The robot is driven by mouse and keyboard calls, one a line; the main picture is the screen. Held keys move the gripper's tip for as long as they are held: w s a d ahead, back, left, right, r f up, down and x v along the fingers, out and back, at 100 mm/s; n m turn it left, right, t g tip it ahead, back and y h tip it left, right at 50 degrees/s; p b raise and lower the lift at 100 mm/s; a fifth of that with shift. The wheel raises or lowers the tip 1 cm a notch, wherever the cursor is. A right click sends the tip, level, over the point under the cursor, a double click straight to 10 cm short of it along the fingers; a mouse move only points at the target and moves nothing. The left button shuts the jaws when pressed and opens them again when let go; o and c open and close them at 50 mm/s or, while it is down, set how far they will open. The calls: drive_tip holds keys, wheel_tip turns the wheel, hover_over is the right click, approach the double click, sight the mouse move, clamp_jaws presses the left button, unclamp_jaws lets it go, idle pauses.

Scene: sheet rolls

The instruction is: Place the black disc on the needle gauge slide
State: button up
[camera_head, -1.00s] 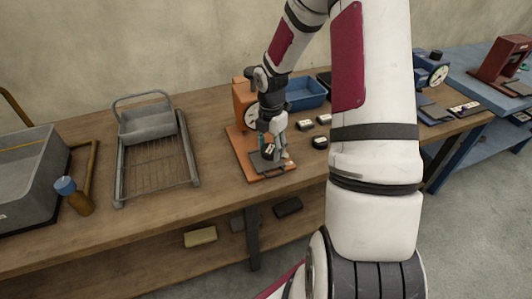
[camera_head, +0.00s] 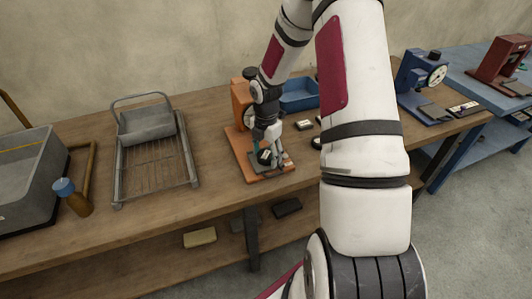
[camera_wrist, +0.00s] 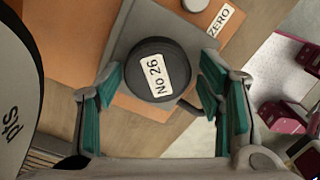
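The black disc (camera_wrist: 158,72) carries a white label reading "No 26". It appears to lie flat on the grey slide plate (camera_wrist: 118,122) of the orange needle gauge (camera_head: 241,97). In the head view the disc (camera_head: 265,157) shows low beside my fingers, over the gauge base. My gripper (camera_wrist: 160,90) is open, with teal finger pads on either side of the disc and a gap to it on both sides. In the head view my gripper (camera_head: 272,160) hides part of the slide and gauge.
A wire rack (camera_head: 158,165), a bottle (camera_head: 75,198) and a grey tub (camera_head: 28,172) stand left. A blue gauge (camera_head: 420,80) and a red gauge (camera_head: 500,65) stand right.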

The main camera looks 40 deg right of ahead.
drive_tip(key=shift+r, duration=0.1)
wheel_tip(320, 180, up, 12)
wheel_tip(320, 180, up, 8)
drive_tip(key=m+h, duration=0.1)
drive_tip(key=m, duration=0.3)
hover_over(266, 155)
drive_tip(key=s+a, duration=0.3)
drive_tip(key=a, duration=0.2)
drive_tip(key=s+a+r+m+t, duration=0.2)
drive_tip(key=s+a+r+m, duration=0.4)
drive_tip(key=s, duration=0.4)
drive_tip(key=s+a+r+m+t+y, duration=0.1)
drive_tip(key=s+a+r+m+t, duration=0.2)
drive_tip(key=s+a+r+m, duration=0.4)
drive_tip(key=s+a+m, duration=0.1)
drive_tip(key=s+m, duration=0.2)
drive_tip(key=shift+a+r+p, duration=0.15)
drive_tip(key=shift+a+p, duration=0.15)
drive_tip(key=shift+a, duration=0.05)
drive_tip(key=shift+s, duration=0.1)
drive_tip(key=shift+c, duration=0.6)
